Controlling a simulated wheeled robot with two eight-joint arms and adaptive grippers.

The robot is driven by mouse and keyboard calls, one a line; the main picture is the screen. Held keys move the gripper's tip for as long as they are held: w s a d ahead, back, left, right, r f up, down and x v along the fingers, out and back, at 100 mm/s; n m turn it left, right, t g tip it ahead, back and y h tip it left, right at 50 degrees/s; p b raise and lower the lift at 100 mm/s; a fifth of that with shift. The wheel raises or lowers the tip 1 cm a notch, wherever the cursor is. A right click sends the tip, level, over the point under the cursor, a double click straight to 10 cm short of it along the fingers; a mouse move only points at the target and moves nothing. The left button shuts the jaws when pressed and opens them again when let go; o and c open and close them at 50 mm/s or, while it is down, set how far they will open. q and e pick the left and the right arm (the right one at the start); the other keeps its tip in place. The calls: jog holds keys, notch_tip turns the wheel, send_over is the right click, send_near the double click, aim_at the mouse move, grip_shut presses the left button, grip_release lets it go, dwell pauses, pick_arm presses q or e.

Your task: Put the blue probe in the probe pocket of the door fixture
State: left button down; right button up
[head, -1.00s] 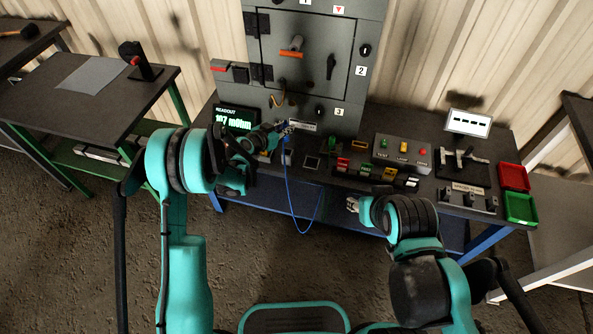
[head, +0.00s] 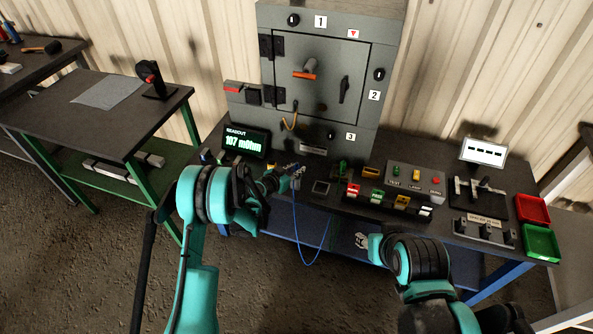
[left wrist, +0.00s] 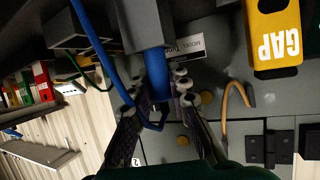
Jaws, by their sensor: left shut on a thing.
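The blue probe (left wrist: 155,77) is between the fingers of my left gripper (left wrist: 156,112), which is shut on it. The probe's far end meets a grey block (left wrist: 145,22); I cannot tell how deep it sits there. In the head view my left gripper (head: 296,171) is low over the bench, in front of the grey enclosure, with a blue cable (head: 298,225) hanging below. The enclosure door (head: 335,75) is upright at the back; I cannot make out which part is the probe pocket. My right gripper (head: 361,240) is small, in front of the bench, its jaws unclear.
A readout (head: 247,141) showing 107 mOhm stands left of my left gripper. A button box (head: 415,177), coloured blocks (head: 390,198) and red (head: 533,209) and green (head: 541,243) trays are to the right. A yellow GAP block (left wrist: 277,32) shows in the wrist view.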

pick_arm(q)
jog(key=shift+f, duration=0.15)
jog(key=c, duration=1.4)
grip_release()
jog(key=shift+c, duration=0.2)
